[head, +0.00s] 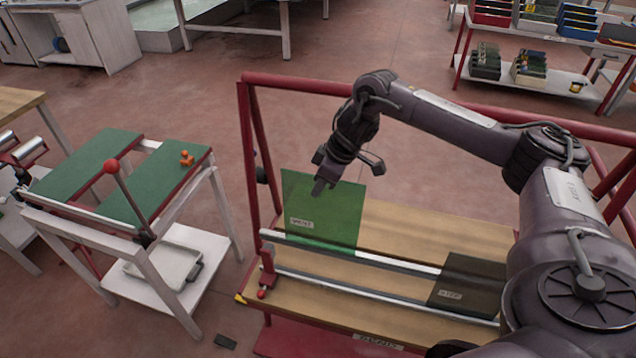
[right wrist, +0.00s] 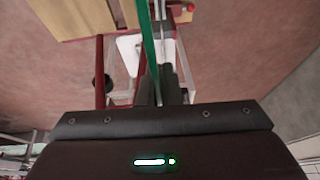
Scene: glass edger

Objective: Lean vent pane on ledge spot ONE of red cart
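A green glass pane (head: 335,222), whose small label seems to read "VENT", stands near upright at the left end of the red cart (head: 247,130). Its lower edge is at the pale ledge rail (head: 390,260); whether it bears on the ledge I cannot tell. My right gripper (head: 322,182) is at the pane's upper part. In the right wrist view the pane (right wrist: 149,45) shows edge-on between the dark fingers (right wrist: 160,92), which look closed on it. A dark pane (head: 470,275) with a hard-to-read label stands at the rail's right. My left gripper is out of view.
Left of the cart stands a white-framed table with green tops (head: 160,185), a red-knobbed lever (head: 111,167) and an orange piece (head: 187,158). The cart's red top bar (head: 300,84) runs behind the pane. Wooden deck (head: 410,225) between the two panes is bare.

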